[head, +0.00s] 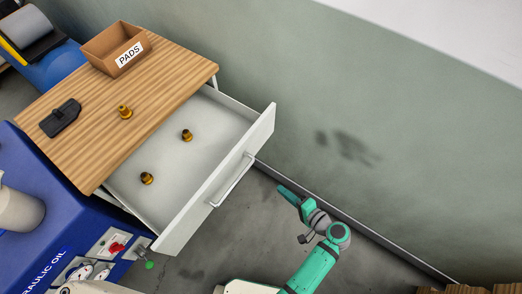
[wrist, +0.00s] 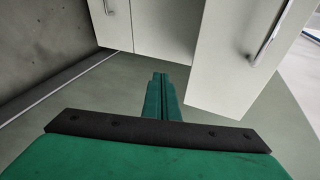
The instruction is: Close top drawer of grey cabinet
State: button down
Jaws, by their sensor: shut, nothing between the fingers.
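The top drawer (head: 222,187) of the grey cabinet stands pulled out in the head view, with a pale front and a bar handle (head: 233,181). Two brass nozzles (head: 187,135) (head: 147,178) stand inside it. The cabinet has a wooden top (head: 160,75). My gripper (head: 287,191) is to the right of the drawer front, apart from it, near the wall. In the wrist view my gripper (wrist: 160,80) is shut and empty, its fingers together. Pale cabinet panels (wrist: 240,60) with a bar handle (wrist: 270,35) rise ahead and to the right.
On the wooden top are a box labelled PADS (head: 115,47), a third brass nozzle (head: 125,112) and a black object (head: 60,118). A blue HYDRAULIC OIL unit (head: 40,200) stands at left. The green-grey wall (head: 400,130) is close on the right. Floor is clear below the drawer front.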

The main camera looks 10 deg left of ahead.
jog(key=w+d+r+n+g+y, duration=0.1)
jog(key=w+r+n+y, duration=0.15)
jog(key=r, duration=0.35)
jog(key=w+d+r+n+y, duration=0.1)
jog(key=w+r+y, duration=0.15)
jog(key=r, duration=0.25)
send_near(253, 146)
jog(key=shift+g+y, duration=0.3)
jog(key=x, duration=0.4)
jog(key=shift+w+a, duration=0.2)
jog(key=shift+a, duration=0.15)
jog(key=shift+x, duration=0.8)
jog(key=shift+w+m, duration=0.1)
jog(key=shift+m, duration=0.15)
